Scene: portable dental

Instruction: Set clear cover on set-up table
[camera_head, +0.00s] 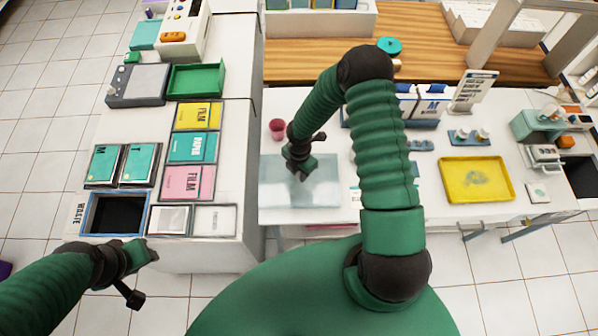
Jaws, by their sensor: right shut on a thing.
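The clear cover (325,192) is a pale, see-through flat rectangle over the left part of the white table (425,205). My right gripper (301,174) reaches down from above and is shut on the clear cover near its upper middle. The cover looks level; I cannot tell whether it touches the table top or hangs just above it. My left gripper (148,256) is over the front edge of the left counter, near the waste opening, with nothing visible in it. Its fingers are too small to read.
A pink cup (278,128) stands just behind the cover. A yellow tray (476,180) lies at the right, with a sign (474,90) behind. The left counter (232,120) holds film boxes, a green tray (197,79) and the waste opening (113,214).

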